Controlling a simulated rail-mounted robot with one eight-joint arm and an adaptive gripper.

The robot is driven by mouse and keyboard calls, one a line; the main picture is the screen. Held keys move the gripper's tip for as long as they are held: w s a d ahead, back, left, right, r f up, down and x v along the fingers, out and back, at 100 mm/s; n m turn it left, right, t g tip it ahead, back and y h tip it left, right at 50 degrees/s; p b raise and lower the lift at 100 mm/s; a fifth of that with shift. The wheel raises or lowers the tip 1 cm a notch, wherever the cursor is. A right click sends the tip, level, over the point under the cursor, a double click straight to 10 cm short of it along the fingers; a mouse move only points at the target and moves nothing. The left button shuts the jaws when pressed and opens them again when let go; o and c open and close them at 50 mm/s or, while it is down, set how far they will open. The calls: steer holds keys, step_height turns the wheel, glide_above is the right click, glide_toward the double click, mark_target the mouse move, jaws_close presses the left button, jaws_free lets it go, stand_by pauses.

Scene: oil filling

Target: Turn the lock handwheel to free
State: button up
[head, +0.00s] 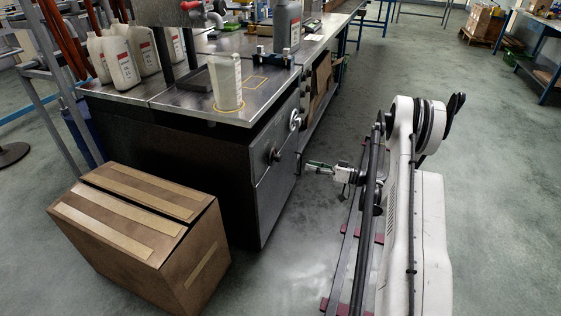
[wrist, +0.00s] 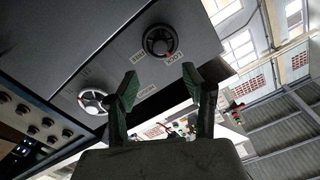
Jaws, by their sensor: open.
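The lock handwheel (wrist: 160,41) is a dark round wheel with a lighter hub on the grey cabinet front in the wrist view. Labels reading LOCK and FREE sit beside its rim. In the head view the dark wheel (head: 275,156) is on the cabinet's right-hand face, below a silver one. My gripper (wrist: 160,78) is open, with its two green fingers apart and nothing between them. The wheel appears beyond the fingertips, not between them. In the head view my gripper (head: 309,166) is to the right of the dark wheel, with a visible gap.
A second, silver handwheel (wrist: 92,102) is on the same panel. It also shows in the head view (head: 295,120). A cardboard box (head: 140,235) stands on the floor at the cabinet's left. A clear jug (head: 226,82) stands on the metal top. The floor around my gripper looks clear.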

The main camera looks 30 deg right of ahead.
mark_target(280, 159)
steer(key=b+x, duration=0.3)
steer(key=x, duration=1)
steer(key=shift+a, duration=0.1)
jaws_close()
